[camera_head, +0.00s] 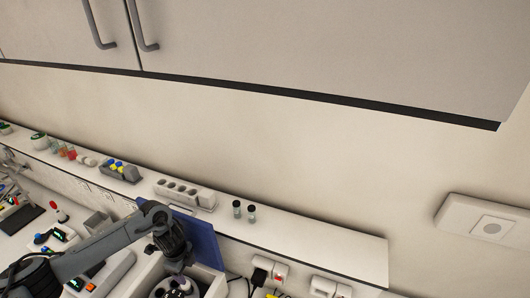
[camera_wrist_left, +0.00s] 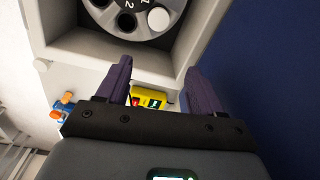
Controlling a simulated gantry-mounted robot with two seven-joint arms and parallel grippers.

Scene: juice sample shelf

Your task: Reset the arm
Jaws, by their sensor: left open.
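My left arm (camera_head: 110,240) reaches in from the left in the head view. Its gripper (camera_head: 176,266) points down over a white box-shaped device with a round rotor. In the left wrist view the purple fingers of my left gripper (camera_wrist_left: 159,68) are apart, with nothing held between them. The device's grey rotor (camera_wrist_left: 132,18), with dark holes and one white round cap, shows just beyond the fingertips. My right gripper is in neither view.
A blue panel (camera_head: 208,242) stands upright close beside my left gripper. Two small dark-capped vials (camera_head: 237,210) and a grey holed rack (camera_head: 184,193) stand on the wall shelf (camera_head: 320,240). Several instruments crowd the bench at left. Cupboards (camera_head: 300,50) hang above.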

